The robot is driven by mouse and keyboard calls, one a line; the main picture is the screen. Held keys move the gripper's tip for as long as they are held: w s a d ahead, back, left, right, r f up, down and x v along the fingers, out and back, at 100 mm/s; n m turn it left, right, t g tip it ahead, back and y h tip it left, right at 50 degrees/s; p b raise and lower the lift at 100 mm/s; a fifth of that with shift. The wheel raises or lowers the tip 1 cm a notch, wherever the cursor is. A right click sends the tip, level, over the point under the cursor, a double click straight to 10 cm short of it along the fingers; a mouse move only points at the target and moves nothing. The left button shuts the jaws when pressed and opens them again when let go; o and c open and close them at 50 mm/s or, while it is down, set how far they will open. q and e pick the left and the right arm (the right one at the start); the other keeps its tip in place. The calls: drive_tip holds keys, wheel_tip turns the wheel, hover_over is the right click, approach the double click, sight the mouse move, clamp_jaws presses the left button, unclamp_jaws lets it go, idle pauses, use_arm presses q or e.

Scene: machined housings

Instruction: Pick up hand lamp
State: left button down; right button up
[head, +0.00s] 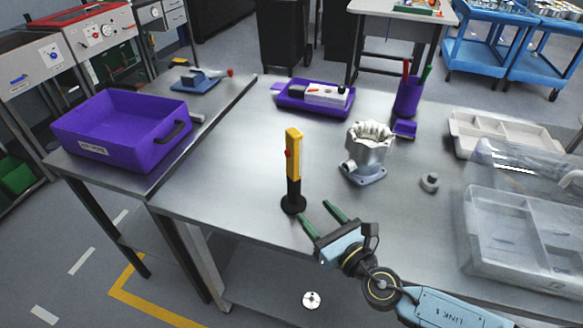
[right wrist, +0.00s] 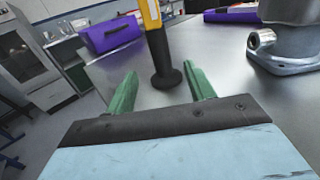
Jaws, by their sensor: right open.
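The hand lamp (head: 293,165) stands upright on the metal table. It has a yellow upper body with a red button and a black lower part on a round black base. It also shows in the right wrist view (right wrist: 157,45), just beyond the fingertips and roughly between their lines. My right gripper (head: 316,213) is open and empty, to the right of and nearer than the lamp base. Its green fingers (right wrist: 160,80) point at the lamp and appear apart from it. My left gripper is not in view.
A purple bin (head: 120,130) sits at left, a purple tray (head: 290,105) behind. Clear bins (head: 520,235) are at right. The table around the lamp is free.

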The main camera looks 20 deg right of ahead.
sight(298, 190)
drive_tip(key=x, duration=0.4)
drive_tip(key=shift+w+a, duration=0.1)
drive_tip(key=shift+w, duration=0.05)
drive_tip(key=shift+w+a, duration=0.15)
drive_tip(key=shift+w, duration=0.3)
drive_tip(key=x, duration=0.4)
drive_tip(key=shift+w+r, duration=0.2)
drive_tip(key=shift+w, duration=0.05)
drive_tip(key=shift+w+a, duration=0.15)
drive_tip(key=shift+c, duration=0.4)
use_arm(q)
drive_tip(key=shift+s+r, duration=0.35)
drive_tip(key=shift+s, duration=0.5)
use_arm(e)
clamp_jaws()
